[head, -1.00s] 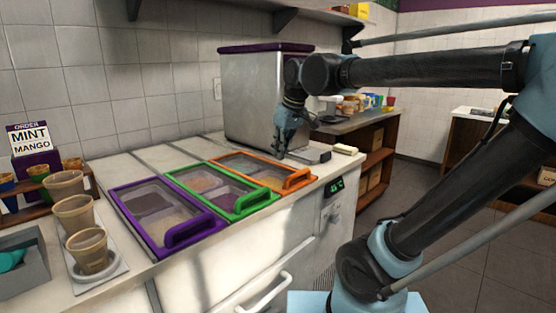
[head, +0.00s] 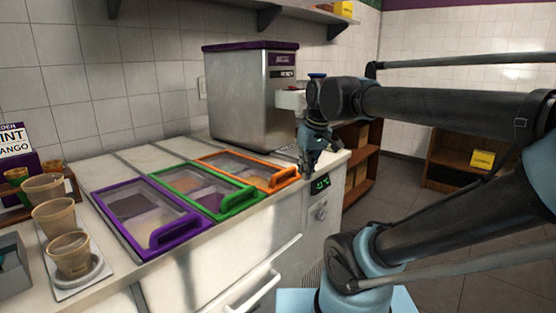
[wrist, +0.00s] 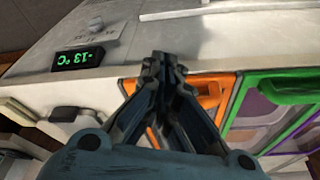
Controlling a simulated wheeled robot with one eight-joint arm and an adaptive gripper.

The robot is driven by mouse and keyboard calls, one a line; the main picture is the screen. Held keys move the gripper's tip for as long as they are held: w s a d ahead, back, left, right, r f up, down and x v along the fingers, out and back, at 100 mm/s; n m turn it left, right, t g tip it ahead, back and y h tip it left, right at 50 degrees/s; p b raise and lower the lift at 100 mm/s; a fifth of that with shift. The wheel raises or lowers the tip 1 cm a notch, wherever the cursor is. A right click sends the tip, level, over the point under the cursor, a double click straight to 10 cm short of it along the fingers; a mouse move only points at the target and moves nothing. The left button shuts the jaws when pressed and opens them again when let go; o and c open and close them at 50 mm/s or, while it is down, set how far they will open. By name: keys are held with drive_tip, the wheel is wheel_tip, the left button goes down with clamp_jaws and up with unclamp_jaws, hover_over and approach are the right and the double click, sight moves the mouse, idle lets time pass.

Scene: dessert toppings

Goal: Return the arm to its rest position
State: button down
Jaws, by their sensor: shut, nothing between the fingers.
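My arm reaches in from the right in the head view. My gripper (head: 309,172) hangs pointing down at the right end of the counter, just right of the orange-framed lid (head: 283,179). In the wrist view its fingertips (wrist: 162,60) are together with nothing between them. The orange frame (wrist: 208,92) lies behind the fingers there, and the green frame (wrist: 285,85) is to its right. I cannot tell the exact gap between the fingers and the counter edge.
A purple-framed lid (head: 180,233) and a green-framed lid (head: 240,200) sit on the counter. Several cups (head: 70,255) stand on a tray at left. A steel machine (head: 238,100) stands behind. A temperature display (head: 320,183) is on the counter front. Open floor lies at right.

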drive_tip(key=s+d+f+m, duration=0.2)
drive_tip(key=s+d+f, duration=0.2)
drive_tip(key=f, duration=0.4)
drive_tip(key=s+d+f+m+h, duration=0.1)
drive_tip(key=s+d+f+m, duration=0.2)
drive_tip(key=d+f, duration=0.4)
drive_tip(key=shift+s+f+g+h, duration=0.3)
drive_tip(key=shift+s+f, duration=0.4)
drive_tip(key=shift+s, duration=0.15)
drive_tip(key=shift+w+f, duration=0.2)
drive_tip(key=shift+w, duration=0.25)
